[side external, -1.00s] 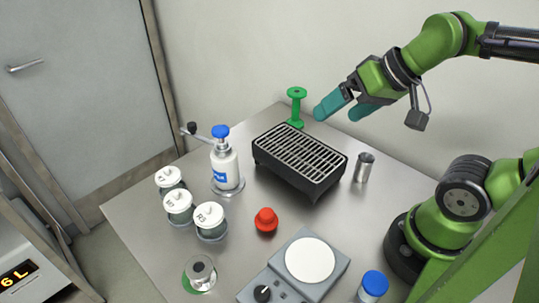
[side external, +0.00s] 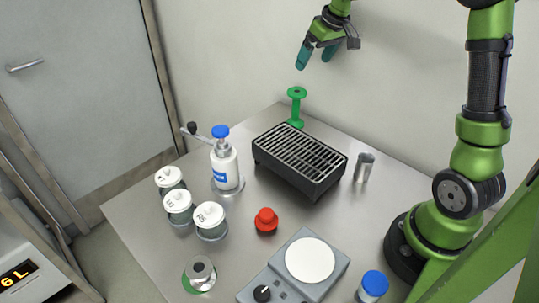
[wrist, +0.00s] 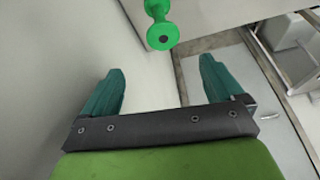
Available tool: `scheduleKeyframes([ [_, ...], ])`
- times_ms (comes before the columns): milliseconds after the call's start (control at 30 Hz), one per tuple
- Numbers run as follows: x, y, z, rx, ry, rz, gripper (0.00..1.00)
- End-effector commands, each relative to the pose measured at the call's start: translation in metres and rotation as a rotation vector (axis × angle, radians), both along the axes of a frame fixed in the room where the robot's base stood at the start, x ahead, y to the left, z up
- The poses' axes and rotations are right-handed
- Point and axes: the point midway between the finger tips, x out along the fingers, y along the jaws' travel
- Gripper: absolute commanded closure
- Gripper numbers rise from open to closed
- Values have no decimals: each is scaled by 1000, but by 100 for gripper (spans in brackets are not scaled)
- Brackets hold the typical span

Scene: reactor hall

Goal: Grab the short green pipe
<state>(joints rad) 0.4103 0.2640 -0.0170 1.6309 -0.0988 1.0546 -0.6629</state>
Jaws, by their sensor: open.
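The short green pipe (side external: 296,106) stands upright at the table's back corner, with a wide round flange at each end. In the wrist view the green pipe (wrist: 161,22) shows at the top, beyond the fingertips, its near flange facing me. My gripper (side external: 316,60) is above the pipe, pointing down, with its teal fingers apart and nothing between them. In the wrist view my gripper (wrist: 162,72) also shows open and empty, apart from the pipe.
A black grill-topped box (side external: 298,162) stands just in front of the pipe, and a metal cup (side external: 364,168) stands to its right. A white bottle with a blue cap (side external: 225,165) stands to the left. The wall (side external: 400,100) is close behind.

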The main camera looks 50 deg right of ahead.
Motion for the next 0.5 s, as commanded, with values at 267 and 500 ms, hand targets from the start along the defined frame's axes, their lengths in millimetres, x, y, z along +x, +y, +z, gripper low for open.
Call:
scheduleKeyframes([
  [267,11,2,-14,-36,-7,89,6],
  [500,31,1,-63,-36,-8,89,6],
])
